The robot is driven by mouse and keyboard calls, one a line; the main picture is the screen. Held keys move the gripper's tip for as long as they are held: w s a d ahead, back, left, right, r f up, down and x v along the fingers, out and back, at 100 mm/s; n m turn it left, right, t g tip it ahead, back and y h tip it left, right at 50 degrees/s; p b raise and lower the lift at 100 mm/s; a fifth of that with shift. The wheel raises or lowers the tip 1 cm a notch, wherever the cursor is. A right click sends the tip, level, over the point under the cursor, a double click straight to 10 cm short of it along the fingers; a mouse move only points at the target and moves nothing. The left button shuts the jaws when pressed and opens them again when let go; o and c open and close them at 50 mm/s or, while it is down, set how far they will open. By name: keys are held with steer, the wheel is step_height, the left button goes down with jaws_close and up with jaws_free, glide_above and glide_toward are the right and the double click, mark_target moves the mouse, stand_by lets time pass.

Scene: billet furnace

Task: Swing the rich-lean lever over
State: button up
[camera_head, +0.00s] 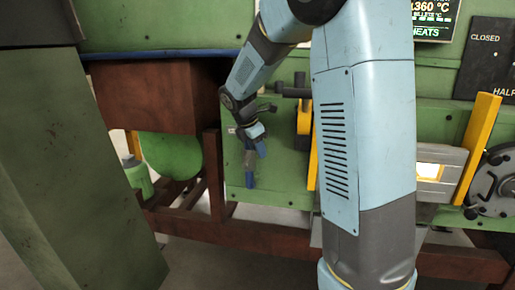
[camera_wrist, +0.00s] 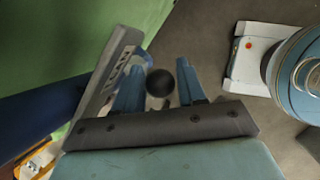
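My gripper (camera_head: 256,150) is low in front of the green furnace panel in the head view, its blue fingers pointing down. In the wrist view my gripper (camera_wrist: 160,75) is open, with its two fingers apart. A dark round knob (camera_wrist: 159,83), which looks like the end of the rich-lean lever, shows between the fingers with a small gap on each side. I cannot tell its depth relative to the fingertips. A grey plate with lettering (camera_wrist: 115,68) stands close beside the left finger; its words are unreadable. The lever's shaft is not clearly visible.
A yellow lever (camera_head: 303,118) stands just right of my gripper. A yellow bar (camera_head: 480,140) and a glowing opening (camera_head: 428,170) are farther right. A brown box (camera_head: 150,97) and a green cylinder (camera_head: 172,153) are at left. Floor shows below.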

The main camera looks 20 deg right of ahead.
steer(key=shift+c, duration=0.2)
jaws_close()
